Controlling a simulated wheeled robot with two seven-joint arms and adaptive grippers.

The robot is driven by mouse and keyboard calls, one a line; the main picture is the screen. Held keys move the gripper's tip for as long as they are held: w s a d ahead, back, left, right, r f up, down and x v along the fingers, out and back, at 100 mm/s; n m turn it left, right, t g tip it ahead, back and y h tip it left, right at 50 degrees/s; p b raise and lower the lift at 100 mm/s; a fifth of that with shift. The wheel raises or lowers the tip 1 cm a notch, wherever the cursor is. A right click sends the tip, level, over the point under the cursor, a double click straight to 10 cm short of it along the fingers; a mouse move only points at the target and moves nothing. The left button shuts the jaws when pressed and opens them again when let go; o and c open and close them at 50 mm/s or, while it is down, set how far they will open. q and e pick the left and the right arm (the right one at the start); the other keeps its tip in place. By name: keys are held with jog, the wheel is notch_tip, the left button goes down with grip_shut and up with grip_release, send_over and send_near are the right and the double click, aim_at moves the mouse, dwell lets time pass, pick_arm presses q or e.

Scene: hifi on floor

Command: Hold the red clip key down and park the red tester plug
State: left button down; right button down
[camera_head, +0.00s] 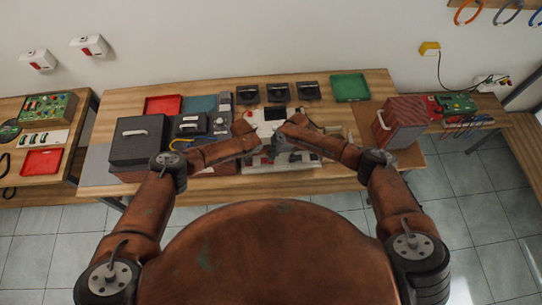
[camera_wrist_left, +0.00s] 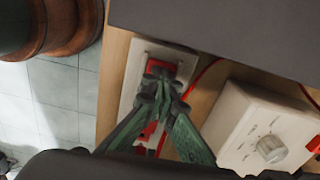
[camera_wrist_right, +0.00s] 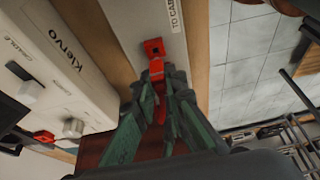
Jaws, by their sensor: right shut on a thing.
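In the left wrist view, a white terminal block (camera_wrist_left: 131,85) carries red clip parts; the red clip key (camera_wrist_left: 160,66) is at the tips of my left gripper (camera_wrist_left: 160,78). Its fingers are together and seem to touch the key; they hide part of it, and how far it is pressed cannot be told. In the right wrist view, my right gripper (camera_wrist_right: 160,82) is shut on the red tester plug (camera_wrist_right: 157,68). The plug is right by a red socket piece (camera_wrist_right: 154,47) on a pale strip; whether it is seated cannot be told.
A white unit with a knob (camera_wrist_left: 250,135) stands beside the terminal block, and a red wire (camera_wrist_left: 202,77) runs behind it. A pale unit marked Klervo (camera_wrist_right: 60,65) stands left of the right gripper. A dark case (camera_head: 140,142) and striped box (camera_head: 402,122) flank the workspace.

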jog(key=shift+r, duration=0.85)
pick_arm(q)
jog(key=shift+r, duration=3)
